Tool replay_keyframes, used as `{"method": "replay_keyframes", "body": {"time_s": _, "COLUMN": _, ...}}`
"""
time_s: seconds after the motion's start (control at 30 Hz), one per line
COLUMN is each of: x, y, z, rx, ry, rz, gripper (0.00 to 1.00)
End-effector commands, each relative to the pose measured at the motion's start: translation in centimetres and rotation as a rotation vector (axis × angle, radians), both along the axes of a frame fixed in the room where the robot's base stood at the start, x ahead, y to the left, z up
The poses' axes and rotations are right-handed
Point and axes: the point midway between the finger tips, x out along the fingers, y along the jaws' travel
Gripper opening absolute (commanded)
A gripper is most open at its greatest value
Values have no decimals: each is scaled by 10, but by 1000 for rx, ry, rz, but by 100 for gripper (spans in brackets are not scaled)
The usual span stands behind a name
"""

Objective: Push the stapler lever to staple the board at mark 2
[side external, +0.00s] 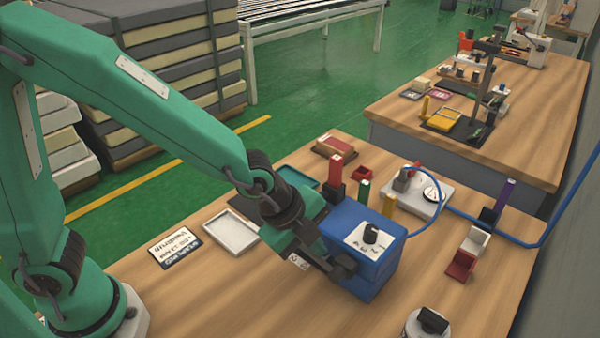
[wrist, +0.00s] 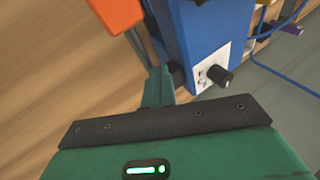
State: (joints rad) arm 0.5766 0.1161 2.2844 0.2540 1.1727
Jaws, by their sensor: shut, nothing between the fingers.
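A blue box (side external: 368,275) with a black knob (side external: 371,234) on a white label stands on the wooden bench. My gripper (side external: 342,267) is shut and empty, low against the near left side of this box; I cannot tell whether it touches. The wrist view shows the blue box (wrist: 200,42) and its knob (wrist: 219,75) just beyond the gripper (wrist: 160,85). An orange block (wrist: 116,12) above a grey post is partly cut off at the top; I cannot tell whether it is the stapler lever. I cannot make out the board or mark 2.
A white tray (side external: 231,232) and a printed card (side external: 174,246) lie left of my gripper. A white base with a gauge (side external: 432,193) and a blue hose (side external: 490,222) are behind right. Small coloured blocks stand around the box. The near left bench top is clear.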

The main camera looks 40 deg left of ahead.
Motion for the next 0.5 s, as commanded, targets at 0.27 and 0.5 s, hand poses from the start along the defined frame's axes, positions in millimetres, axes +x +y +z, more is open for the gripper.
{"method": "replay_keyframes", "body": {"time_s": 0.27, "x": -2, "y": 1, "z": -5, "rx": 4, "ry": 7, "rz": 0, "gripper": 0}}
{"method": "replay_keyframes", "body": {"time_s": 0.5, "x": -2, "y": 2, "z": -7, "rx": 6, "ry": 8, "rz": 0, "gripper": 0}}
